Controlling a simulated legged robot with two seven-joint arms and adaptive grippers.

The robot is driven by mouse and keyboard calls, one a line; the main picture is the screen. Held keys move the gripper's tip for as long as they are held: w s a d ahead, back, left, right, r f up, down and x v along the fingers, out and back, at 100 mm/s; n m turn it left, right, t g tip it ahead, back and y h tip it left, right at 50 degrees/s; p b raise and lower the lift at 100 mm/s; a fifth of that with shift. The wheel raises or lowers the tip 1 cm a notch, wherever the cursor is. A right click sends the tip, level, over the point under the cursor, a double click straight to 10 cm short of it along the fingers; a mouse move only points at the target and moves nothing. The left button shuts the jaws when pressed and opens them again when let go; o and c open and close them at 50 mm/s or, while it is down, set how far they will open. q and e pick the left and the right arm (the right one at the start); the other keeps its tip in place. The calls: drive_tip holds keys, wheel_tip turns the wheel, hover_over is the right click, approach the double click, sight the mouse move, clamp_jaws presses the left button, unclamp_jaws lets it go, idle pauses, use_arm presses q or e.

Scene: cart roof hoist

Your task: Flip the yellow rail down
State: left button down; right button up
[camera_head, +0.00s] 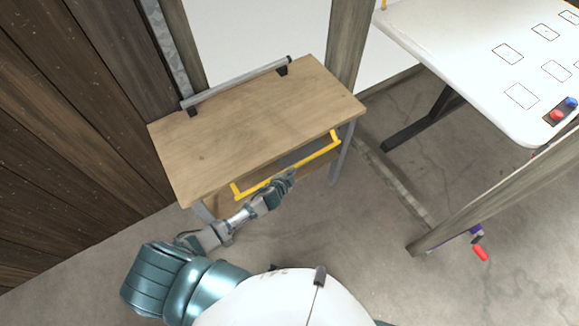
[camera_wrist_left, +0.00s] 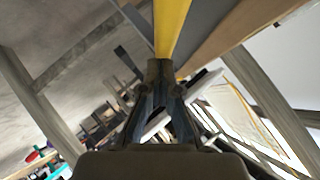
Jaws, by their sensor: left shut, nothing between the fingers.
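The yellow rail (camera_head: 290,165) runs along the front edge of the wooden-topped cart (camera_head: 230,125), with bent ends at its left and right. My left gripper (camera_head: 290,176) is at the front of the cart, at about the middle of the rail and close to it. In the left wrist view the yellow rail (camera_wrist_left: 170,25) comes down from the top edge to the fingertips of my left gripper (camera_wrist_left: 160,68). The fingers are together with nothing between them. I cannot tell whether they touch the rail. My right gripper is not in view.
A grey bar (camera_head: 235,84) stands on black mounts along the cart's back edge. A wooden post (camera_head: 348,40) rises behind the cart. A white table (camera_head: 470,50) with marked rectangles and red and blue buttons is at the right. The concrete floor (camera_head: 330,235) in front is clear.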

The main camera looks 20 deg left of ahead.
use_arm(q)
drive_tip(key=shift+w+a+f+t+b, duration=0.15)
drive_tip(key=shift+a+f+b, duration=0.1)
drive_tip(key=shift+f+b, duration=0.3)
drive_tip(key=shift+w+a+f+t+b, duration=0.1)
drive_tip(key=shift+a+f+t+b, duration=0.1)
drive_tip(key=shift+f+b, duration=0.3)
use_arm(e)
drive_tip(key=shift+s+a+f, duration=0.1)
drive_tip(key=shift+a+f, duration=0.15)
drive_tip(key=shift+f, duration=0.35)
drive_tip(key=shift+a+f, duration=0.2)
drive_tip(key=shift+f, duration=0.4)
use_arm(q)
drive_tip(key=shift+f, duration=0.1)
drive_tip(key=shift+d+f+y, duration=0.1)
drive_tip(key=shift+y, duration=0.2)
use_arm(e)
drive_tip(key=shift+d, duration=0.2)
